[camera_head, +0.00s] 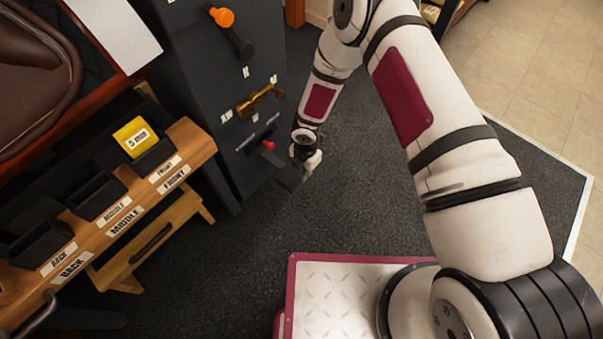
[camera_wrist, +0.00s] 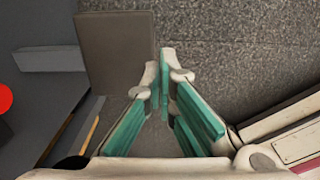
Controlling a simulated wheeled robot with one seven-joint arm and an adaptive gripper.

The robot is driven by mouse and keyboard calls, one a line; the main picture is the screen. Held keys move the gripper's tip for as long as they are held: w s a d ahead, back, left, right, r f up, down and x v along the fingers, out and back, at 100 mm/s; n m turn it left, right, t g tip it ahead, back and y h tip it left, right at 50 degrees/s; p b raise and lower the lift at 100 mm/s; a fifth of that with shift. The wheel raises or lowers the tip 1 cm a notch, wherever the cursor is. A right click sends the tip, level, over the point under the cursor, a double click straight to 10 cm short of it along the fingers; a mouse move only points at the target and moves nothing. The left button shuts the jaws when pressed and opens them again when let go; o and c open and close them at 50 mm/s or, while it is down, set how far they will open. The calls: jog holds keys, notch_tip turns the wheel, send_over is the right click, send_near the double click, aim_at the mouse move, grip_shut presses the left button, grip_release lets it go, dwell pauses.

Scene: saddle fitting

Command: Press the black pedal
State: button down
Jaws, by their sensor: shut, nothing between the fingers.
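The black pedal (camera_head: 289,182) shows in the head view as a dark flat plate low at the cabinet's right side, partly hidden by my gripper. In the wrist view a dark grey-brown plate (camera_wrist: 115,45), which looks like the pedal, lies left of my fingertips. My gripper (camera_head: 306,168) points down beside and above the pedal. In the wrist view its green-padded fingers (camera_wrist: 167,62) meet at the tips, shut and empty. The tips overlap the plate's right edge; I cannot tell whether they touch it.
The dark cabinet (camera_head: 180,60) carries an orange-knobbed lever (camera_head: 222,17), a brass handle (camera_head: 258,101) and a red knob (camera_head: 268,145). A wooden rack (camera_head: 190,140) with labelled bins stands left. Dark carpet (camera_head: 350,200) is clear right of the cabinet.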

jog(key=shift+s+d+r+p, duration=0.15)
jog(key=shift+r, duration=0.4)
jog(key=shift+s+d+r+p, duration=0.1)
jog(key=shift+d+r+p, duration=0.1)
jog(key=shift+r, duration=0.35)
jog(key=shift+s+d+r+p, duration=0.1)
jog(key=shift+s+d+r, duration=0.05)
jog(key=shift+r, duration=0.4)
